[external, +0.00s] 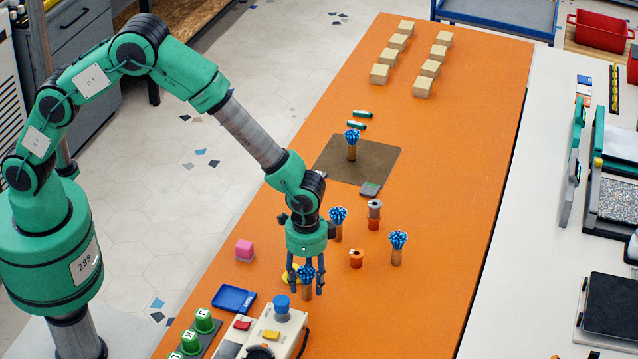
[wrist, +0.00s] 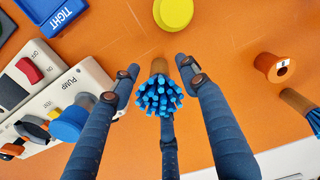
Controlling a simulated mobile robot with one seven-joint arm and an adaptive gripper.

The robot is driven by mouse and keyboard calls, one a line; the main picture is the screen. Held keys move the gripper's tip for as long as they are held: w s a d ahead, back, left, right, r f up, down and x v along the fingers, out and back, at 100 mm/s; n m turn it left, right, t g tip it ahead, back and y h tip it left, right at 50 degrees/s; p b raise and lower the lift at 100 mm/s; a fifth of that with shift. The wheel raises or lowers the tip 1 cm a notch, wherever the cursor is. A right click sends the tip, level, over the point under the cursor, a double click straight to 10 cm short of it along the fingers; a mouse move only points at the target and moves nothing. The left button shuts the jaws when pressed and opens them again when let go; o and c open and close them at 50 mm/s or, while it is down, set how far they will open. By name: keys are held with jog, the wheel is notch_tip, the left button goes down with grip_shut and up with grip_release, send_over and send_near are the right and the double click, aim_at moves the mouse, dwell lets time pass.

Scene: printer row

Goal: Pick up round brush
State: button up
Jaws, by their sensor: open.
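A round brush with a brown handle and blue bristles (external: 307,276) stands upright on the orange table (external: 440,150). My gripper (external: 306,287) is open, pointing down, with its dark fingers spread around this brush. In the wrist view the brush's blue bristles (wrist: 158,97) lie between the fingers of the gripper (wrist: 160,82), with gaps to both side fingers. I cannot tell whether the third finger touches it. Similar brushes stand behind it (external: 338,217), to the right (external: 398,240) and on a brown mat (external: 352,138).
A pump box (external: 262,337) with switches and a blue knob stands close left of the brush. Wooden blocks (external: 422,87) stand far back.

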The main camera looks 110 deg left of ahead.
aim_at(307, 288)
jog(key=shift+f, duration=1.55)
jog(key=c, duration=1.1)
